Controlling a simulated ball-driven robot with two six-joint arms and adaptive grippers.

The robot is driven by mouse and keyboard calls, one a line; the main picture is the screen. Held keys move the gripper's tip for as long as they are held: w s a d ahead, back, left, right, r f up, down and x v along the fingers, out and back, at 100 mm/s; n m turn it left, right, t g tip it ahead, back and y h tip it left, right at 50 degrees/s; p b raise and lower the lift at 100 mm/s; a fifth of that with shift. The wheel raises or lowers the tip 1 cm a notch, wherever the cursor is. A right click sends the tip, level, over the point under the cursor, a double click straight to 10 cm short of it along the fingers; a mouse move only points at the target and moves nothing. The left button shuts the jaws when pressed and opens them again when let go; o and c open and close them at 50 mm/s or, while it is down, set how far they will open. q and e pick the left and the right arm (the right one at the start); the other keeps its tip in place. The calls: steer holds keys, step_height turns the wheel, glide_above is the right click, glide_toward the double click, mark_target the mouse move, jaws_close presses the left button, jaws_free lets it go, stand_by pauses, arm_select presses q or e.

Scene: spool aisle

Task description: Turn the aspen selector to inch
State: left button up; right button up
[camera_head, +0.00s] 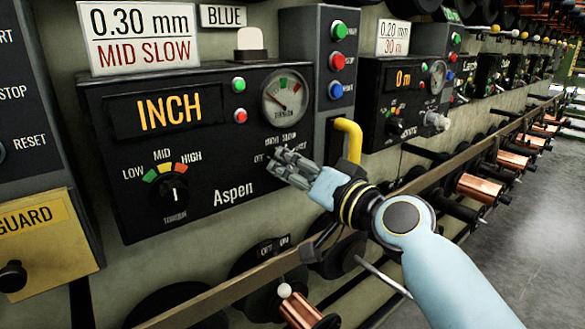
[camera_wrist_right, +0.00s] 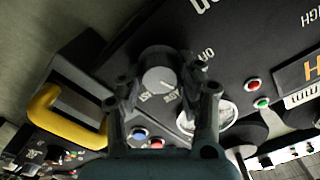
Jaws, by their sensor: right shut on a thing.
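The Aspen panel (camera_head: 235,215) is a black box at left centre, and its display (camera_head: 155,112) reads INCH in orange. My right gripper (camera_head: 285,168) is at the panel's lower right, its fingers over the selector, which they hide in the head view. In the right wrist view, the selector (camera_wrist_right: 158,62) is a round grey knob with a pale pointer mark. The fingers of my right gripper (camera_wrist_right: 166,95) are shut on it, one on each side. My left gripper is not in view.
A torque knob (camera_head: 174,193) and a tension gauge (camera_head: 286,97) are on the same panel. A yellow bent handle (camera_head: 349,140) stands close to my right wrist. A wooden rail (camera_head: 240,292) and copper spools (camera_head: 480,189) run below. The floor at right is clear.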

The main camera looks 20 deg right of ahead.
steer(key=o, duration=1.1)
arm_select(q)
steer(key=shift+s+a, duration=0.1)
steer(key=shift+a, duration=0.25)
arm_select(e)
steer(key=shift+o, duration=0.2)
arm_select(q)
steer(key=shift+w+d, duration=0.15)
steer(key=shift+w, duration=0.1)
arm_select(e)
steer(key=v, duration=1.2)
